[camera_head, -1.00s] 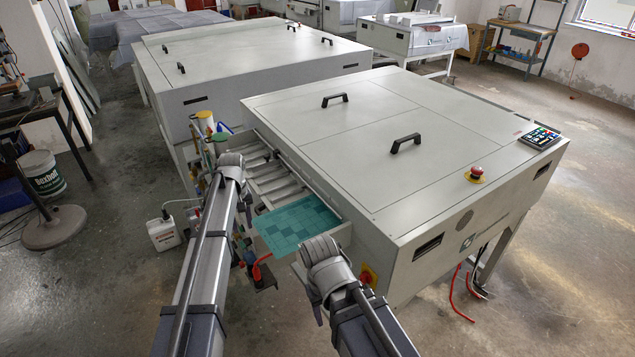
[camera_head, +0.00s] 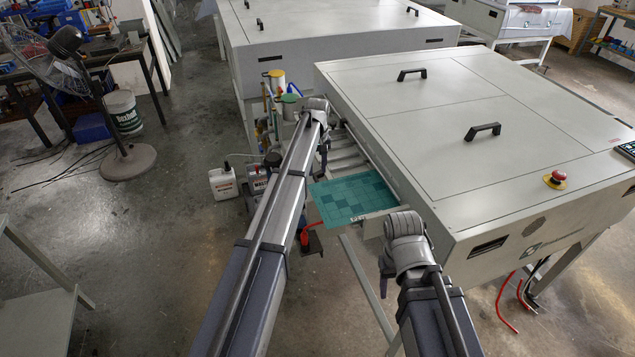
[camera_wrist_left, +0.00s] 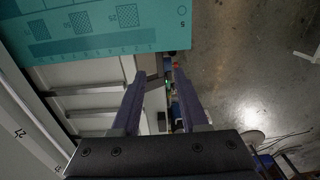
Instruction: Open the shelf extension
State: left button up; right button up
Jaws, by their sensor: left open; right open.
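The plate processor (camera_head: 480,100) is a large grey-white cabinet at the right. A shelf with pale bars (camera_head: 345,152) sticks out of its left side; these bars also show in the left wrist view (camera_wrist_left: 88,101). A teal patterned plate (camera_head: 352,198) lies on the shelf, and its edge fills the top of the left wrist view (camera_wrist_left: 100,30). My left gripper (camera_head: 324,156) is by the shelf's far outer edge, mostly hidden by my arm. In the left wrist view its fingers (camera_wrist_left: 158,80) are apart, with nothing held. My right gripper (camera_head: 386,270) hangs near the shelf's front corner, partly hidden and empty.
Bottles (camera_head: 224,183) and cans stand on the floor left of the shelf. A red-handled item (camera_head: 310,236) is below the plate. A floor fan (camera_head: 70,60) and a grey table (camera_head: 35,290) stand at the left. Open floor lies between.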

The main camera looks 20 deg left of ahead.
aim_at(316, 180)
pick_arm(q)
notch_tip(316, 180, down, 4)
jog(key=b, duration=0.3)
jog(key=shift+f, duration=0.2)
grip_shut()
jog(key=shift+a, duration=0.1)
dwell(1.1)
